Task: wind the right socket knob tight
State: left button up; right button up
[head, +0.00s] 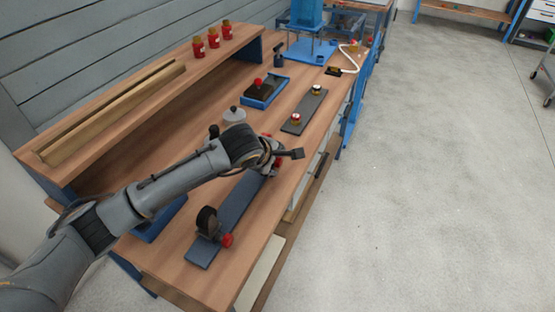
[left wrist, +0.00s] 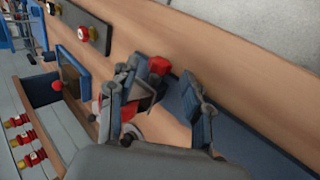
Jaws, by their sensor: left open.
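My left gripper (head: 284,154) is over the far end of a long dark base plate (head: 238,202) on the bench. In the left wrist view the gripper (left wrist: 162,82) has its two fingers apart. A red knob (left wrist: 158,66) shows in the gap near the fingertips; I cannot tell whether a finger touches it. In the head view only a bit of red (head: 277,163) shows there, as the gripper hides most of that far, right-hand socket. At the plate's near end stands a black socket (head: 208,221) with a red knob (head: 227,240). My right gripper is not in view.
Beyond the gripper are a grey plate with two round knobs (head: 297,124), a blue tray (head: 262,98) and a pale lidded jar (head: 235,115). A raised shelf (head: 120,112) with red jars (head: 213,38) runs along the wall.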

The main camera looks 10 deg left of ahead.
aim_at(279, 162)
pick_arm(q)
jog(key=shift+x, duration=1.05)
jog(key=shift+w+f, duration=0.1)
jog(key=shift+f, duration=0.1)
grip_shut()
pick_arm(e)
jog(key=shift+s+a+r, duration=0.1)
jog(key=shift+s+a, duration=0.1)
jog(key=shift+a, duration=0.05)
pick_arm(q)
jog(key=shift+d+r, duration=0.1)
